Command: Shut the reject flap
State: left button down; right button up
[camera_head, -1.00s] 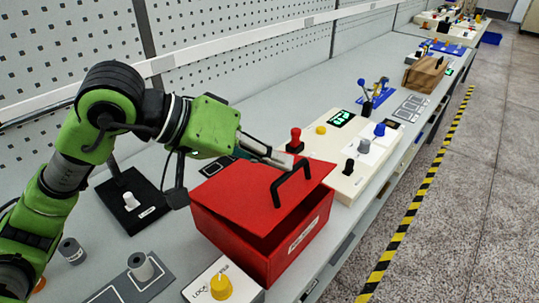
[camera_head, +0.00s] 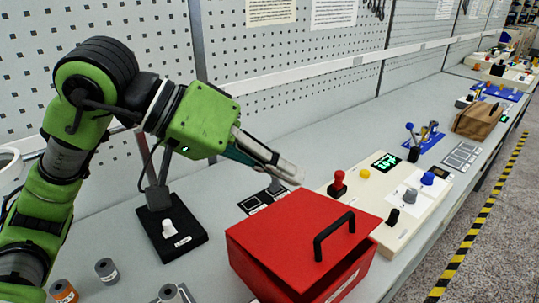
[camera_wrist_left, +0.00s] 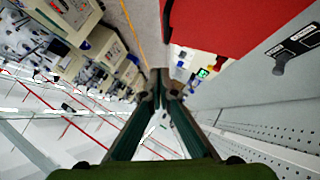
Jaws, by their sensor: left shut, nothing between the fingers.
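The reject flap (camera_head: 290,225) is the red lid of a red box (camera_head: 345,275), with a black arched handle (camera_head: 333,235) near its front edge. The flap lies low over the box. Its front edge seems to stand slightly above the box rim, but I cannot tell how wide any gap is. My left gripper (camera_head: 296,174) is shut and empty, above and behind the flap, apart from it. In the left wrist view the closed fingertips (camera_wrist_left: 160,82) point past the red surface (camera_wrist_left: 225,22) at top right. My right gripper is not in view.
A cream control panel (camera_head: 385,205) with a red knob (camera_head: 338,182) and several buttons stands right of the box. A black stand (camera_head: 172,236) with a white switch is at left. Grey spools (camera_head: 106,268) lie front left. A perforated wall (camera_head: 290,60) runs behind the bench.

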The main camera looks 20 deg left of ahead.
aim_at(334, 223)
pick_arm(q)
jog(key=w+d+r+n+g+y+p, duration=0.1)
jog(key=w+r+n+g+y+p, duration=0.15)
jog(key=n+g+p, duration=0.4)
jog(key=w+d+r+n+g+y+p, duration=0.1)
jog(key=w+r+n+g+y+p, duration=0.2)
jog(key=n, duration=0.6)
jog(key=shift+t, duration=0.85)
jog(key=p+x, duration=0.1)
jog(key=x, duration=0.3)
jog(key=p+x, duration=0.2)
jog(key=x, duration=0.3)
jog(key=p+x, duration=0.2)
jog(key=x, duration=0.3)
jog(key=shift+w+f, duration=0.2)
jog(key=shift+w, duration=0.2)
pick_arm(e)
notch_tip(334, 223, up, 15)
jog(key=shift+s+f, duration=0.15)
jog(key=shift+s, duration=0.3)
pick_arm(q)
jog(key=shift+f, duration=0.1)
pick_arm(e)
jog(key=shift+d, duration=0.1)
